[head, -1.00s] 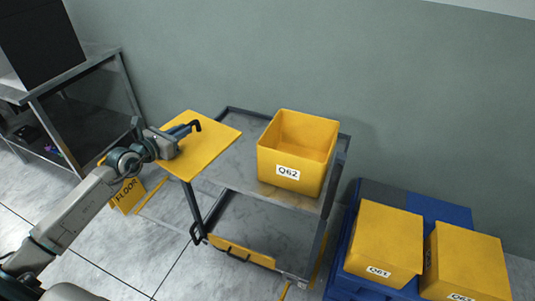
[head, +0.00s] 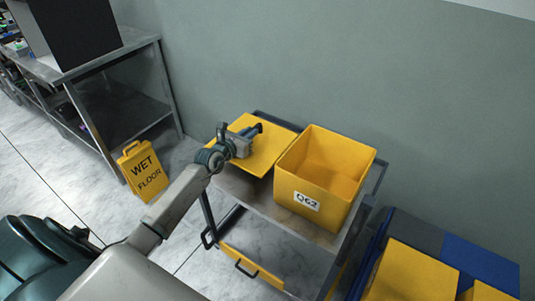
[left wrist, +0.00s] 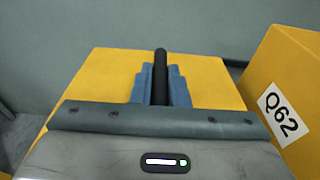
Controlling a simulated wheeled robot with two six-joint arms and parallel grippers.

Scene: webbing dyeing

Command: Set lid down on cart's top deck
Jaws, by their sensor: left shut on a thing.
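The lid is a flat yellow panel (head: 258,160) with a dark bar handle on its top face. In the head view it lies roughly level over the left, back part of the cart's grey top deck (head: 242,190), left of the yellow box Q62 (head: 312,205). I cannot tell whether it touches the deck. My left gripper (head: 254,131) is shut on the lid's handle. In the left wrist view the blue fingers flank the black handle (left wrist: 160,62), with the lid (left wrist: 208,85) spread below and box Q62 (left wrist: 290,85) close at right. My right gripper is out of view.
A yellow wet-floor sign (head: 145,172) stands left of the cart. A grey metal table (head: 85,75) stands beyond it. Yellow boxes (head: 410,275) sit on a blue base at lower right. A wall runs behind the cart.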

